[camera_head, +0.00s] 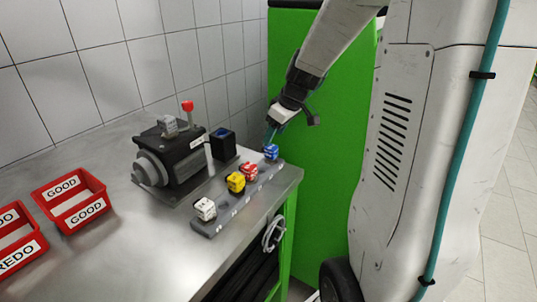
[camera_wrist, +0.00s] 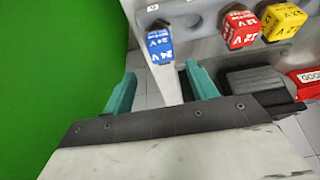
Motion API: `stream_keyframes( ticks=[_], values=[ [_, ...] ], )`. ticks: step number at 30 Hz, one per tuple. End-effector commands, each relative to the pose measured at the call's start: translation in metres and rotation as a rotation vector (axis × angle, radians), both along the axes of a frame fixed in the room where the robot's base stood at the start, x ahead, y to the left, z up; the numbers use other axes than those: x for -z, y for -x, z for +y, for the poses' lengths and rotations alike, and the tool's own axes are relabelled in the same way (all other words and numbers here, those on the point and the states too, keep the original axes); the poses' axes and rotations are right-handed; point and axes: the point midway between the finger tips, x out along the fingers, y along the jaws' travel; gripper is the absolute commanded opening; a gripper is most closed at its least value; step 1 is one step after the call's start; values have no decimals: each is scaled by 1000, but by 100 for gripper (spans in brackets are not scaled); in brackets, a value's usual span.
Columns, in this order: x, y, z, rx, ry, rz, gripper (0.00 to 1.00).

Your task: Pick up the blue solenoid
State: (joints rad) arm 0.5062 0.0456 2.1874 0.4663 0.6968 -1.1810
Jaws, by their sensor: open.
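The blue solenoid (camera_head: 271,152) sits in the far right end of a grey rack (camera_head: 238,211) at the edge of the metal bench. In the wrist view the blue solenoid (camera_wrist: 158,45) shows a 24 V label. My gripper (camera_head: 270,134) is above and close to it in the head view, with teal fingers pointing down. In the wrist view my gripper (camera_wrist: 160,84) is open and empty. The solenoid shows beyond the fingertips, roughly in line with the gap between them and apart from them.
Red (camera_head: 249,171), yellow (camera_head: 235,182) and white (camera_head: 205,209) solenoids share the rack. A dark pump (camera_head: 172,153) with a red-topped lever and a blue-topped black box (camera_head: 222,145) stand behind. Red bins (camera_head: 71,200) are at left. A green panel (camera_head: 288,60) stands behind my arm.

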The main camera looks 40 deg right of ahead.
Motion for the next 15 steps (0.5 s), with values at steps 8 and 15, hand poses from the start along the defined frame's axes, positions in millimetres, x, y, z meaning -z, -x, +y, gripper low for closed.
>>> stream_keyframes(
  ticks=[8,15],
  values=[
    [31,-8,6,-3,-1,3,58],
    [65,-15,11,-4,-1,2,58]
  ],
)
